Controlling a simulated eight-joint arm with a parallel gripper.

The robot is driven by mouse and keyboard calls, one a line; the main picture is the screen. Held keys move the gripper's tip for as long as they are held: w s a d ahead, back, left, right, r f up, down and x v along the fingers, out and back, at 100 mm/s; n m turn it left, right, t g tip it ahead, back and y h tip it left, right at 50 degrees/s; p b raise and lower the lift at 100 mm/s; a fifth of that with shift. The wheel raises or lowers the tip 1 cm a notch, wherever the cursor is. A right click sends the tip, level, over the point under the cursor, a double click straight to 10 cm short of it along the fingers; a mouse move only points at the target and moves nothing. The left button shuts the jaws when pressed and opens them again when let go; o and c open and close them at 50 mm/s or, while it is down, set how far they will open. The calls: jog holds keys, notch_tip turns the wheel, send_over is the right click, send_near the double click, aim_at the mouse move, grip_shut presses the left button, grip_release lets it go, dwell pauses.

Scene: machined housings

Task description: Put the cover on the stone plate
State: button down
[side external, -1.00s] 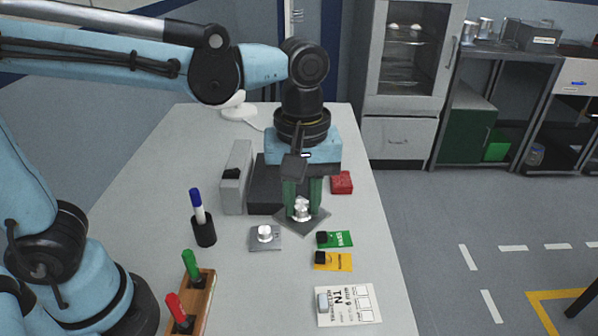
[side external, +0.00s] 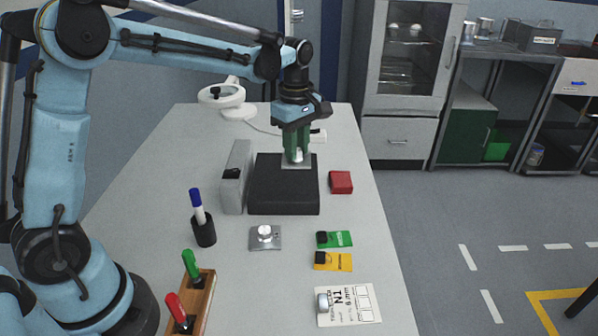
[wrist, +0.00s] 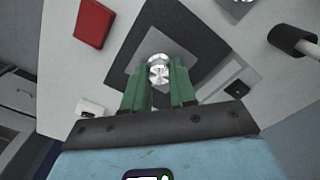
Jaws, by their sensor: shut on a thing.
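My gripper (side external: 297,152) is shut on the knob of a grey square cover (side external: 287,163), its green fingers pointing down. The dark stone plate (side external: 284,200) is a thick black block, and the cover is over its back right part. I cannot tell whether the cover touches it. In the wrist view, my gripper (wrist: 159,82) has the silver knob at its fingertips. The cover (wrist: 172,44) lies level against the dark stone plate (wrist: 200,28) behind it. A second grey square piece with a knob (side external: 265,237) lies on the table in front of the stone plate.
A grey upright block (side external: 236,180) stands left of the stone plate; a red box (side external: 341,182) is right. A pen cup (side external: 204,231), a wooden marker rack (side external: 199,300), green (side external: 340,239) and yellow (side external: 338,262) cards, and a printed card (side external: 352,310) are nearer. A white lamp (side external: 235,107) stands behind.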

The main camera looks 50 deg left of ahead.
jog(key=a, duration=0.1)
jog(key=w+a+f, duration=0.1)
jog(key=a+f, duration=0.1)
jog(key=shift+w+a+f, duration=0.2)
jog(key=shift+w, duration=0.05)
jog(key=shift+f, duration=1.9)
jog(key=shift+f, duration=0.1)
jog(key=c, duration=0.9)
grip_release()
